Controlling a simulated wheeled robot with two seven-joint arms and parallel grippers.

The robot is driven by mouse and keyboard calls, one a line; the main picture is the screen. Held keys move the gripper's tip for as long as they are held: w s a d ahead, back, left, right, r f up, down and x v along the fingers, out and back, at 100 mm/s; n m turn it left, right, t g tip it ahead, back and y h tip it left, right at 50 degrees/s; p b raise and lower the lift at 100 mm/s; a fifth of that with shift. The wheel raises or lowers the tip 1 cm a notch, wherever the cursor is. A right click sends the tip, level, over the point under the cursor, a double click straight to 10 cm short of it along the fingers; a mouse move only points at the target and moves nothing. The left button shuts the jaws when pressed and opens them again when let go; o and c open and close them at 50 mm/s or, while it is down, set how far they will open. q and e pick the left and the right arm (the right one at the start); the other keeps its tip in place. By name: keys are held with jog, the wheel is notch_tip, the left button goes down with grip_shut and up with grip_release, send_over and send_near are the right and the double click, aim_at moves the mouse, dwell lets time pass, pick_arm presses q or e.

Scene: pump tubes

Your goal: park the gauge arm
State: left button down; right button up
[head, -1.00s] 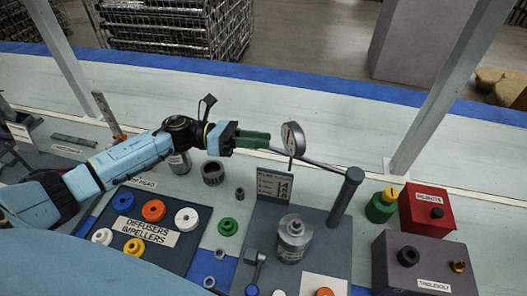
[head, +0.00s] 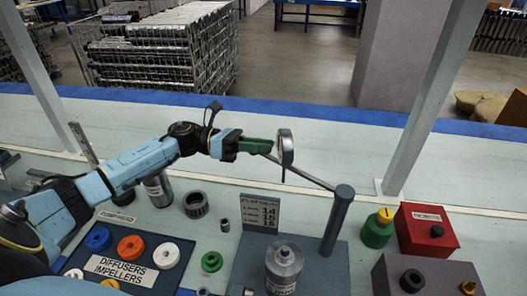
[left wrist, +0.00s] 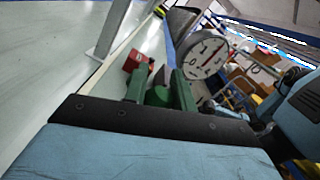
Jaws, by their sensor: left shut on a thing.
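The gauge arm (head: 312,178) is a thin dark rod that runs from the top of a grey post (head: 337,222) up and left toward my left gripper. A round dial gauge (head: 285,148) stands on it near its free end. Its white face with a red needle shows in the left wrist view (left wrist: 206,54). My left gripper (head: 262,146) has green fingers, shut on the gauge arm's end just left of the dial. The exact grip is partly hidden by the fingers. My right gripper is not in view.
The post stands on a grey base with a metal cylinder (head: 284,265) and a number card (head: 260,212). Right are a green container (head: 378,230), a red box (head: 427,228) and a grey box (head: 428,277). A tray of coloured rings (head: 130,246) lies left. White uprights flank the bench.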

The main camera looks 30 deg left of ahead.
pick_arm(q)
jog(key=shift+d+f+g, duration=0.3)
jog(key=shift+d+f, duration=0.2)
jog(key=shift+f, duration=0.3)
jog(key=c, duration=1.1)
grip_release()
jog(key=shift+d, duration=0.1)
jog(key=shift+c, duration=0.2)
jog(key=v, duration=1.3)
jog(key=shift+a+r, duration=0.35)
jog(key=shift+r, duration=0.05)
